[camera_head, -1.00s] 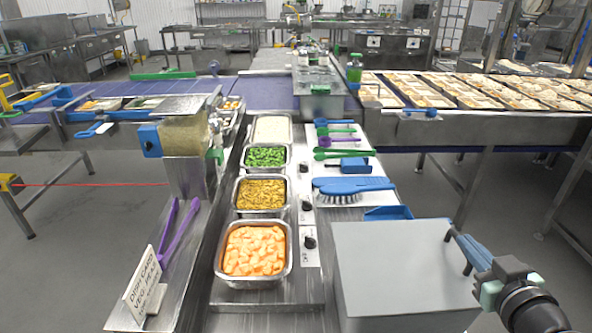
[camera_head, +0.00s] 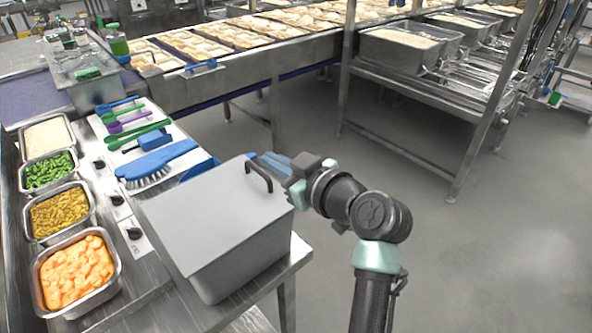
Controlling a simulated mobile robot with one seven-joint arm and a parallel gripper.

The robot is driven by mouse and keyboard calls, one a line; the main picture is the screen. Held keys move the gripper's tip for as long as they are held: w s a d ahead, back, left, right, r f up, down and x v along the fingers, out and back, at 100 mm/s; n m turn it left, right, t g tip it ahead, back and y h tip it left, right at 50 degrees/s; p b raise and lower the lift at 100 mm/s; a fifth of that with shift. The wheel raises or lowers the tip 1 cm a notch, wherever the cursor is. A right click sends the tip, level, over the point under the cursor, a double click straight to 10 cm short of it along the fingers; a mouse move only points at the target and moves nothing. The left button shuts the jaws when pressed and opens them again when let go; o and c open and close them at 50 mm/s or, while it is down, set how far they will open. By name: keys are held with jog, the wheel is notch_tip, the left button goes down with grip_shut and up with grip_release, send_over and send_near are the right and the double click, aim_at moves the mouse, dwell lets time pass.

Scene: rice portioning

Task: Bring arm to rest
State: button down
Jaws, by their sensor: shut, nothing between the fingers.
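My gripper (camera_head: 264,160) shows at the middle of the head view, with blue-grey fingers that look closed and empty. It is at the far right corner of a grey lidded box (camera_head: 210,215), by the black handle (camera_head: 260,174) on its lid. I cannot tell whether the fingers touch the lid or handle. My arm extends from the gripper to the right and down, bent at a dark joint, over open floor.
Food pans with orange pieces (camera_head: 75,274), brown pieces (camera_head: 60,214), green vegetables (camera_head: 48,171) and rice (camera_head: 47,136) stand at left. A blue brush (camera_head: 157,163) lies behind the box. A steel rack (camera_head: 400,120) stands at back right. The floor (camera_head: 480,250) at right is clear.

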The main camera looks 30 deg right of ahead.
jog(key=v, duration=0.5)
jog(key=a+r+m+t+h+p, duration=0.1)
jog(key=a+r+t+h, duration=0.3)
jog(key=r, duration=0.7)
jog(key=a+r+m+t+y+p, duration=0.1)
jog(key=a+r+t+p, duration=0.1)
jog(key=a+r, duration=0.75)
jog(key=s+a+r+m+t, duration=0.1)
jog(key=s+a+r+t, duration=0.2)
jog(key=s+r, duration=0.3)
jog(key=s+a+r+m+t+p, duration=0.1)
jog(key=s+a+r+t, duration=0.2)
jog(key=r, duration=1)
jog(key=s, duration=0.3)
jog(key=shift+s+r, duration=0.2)
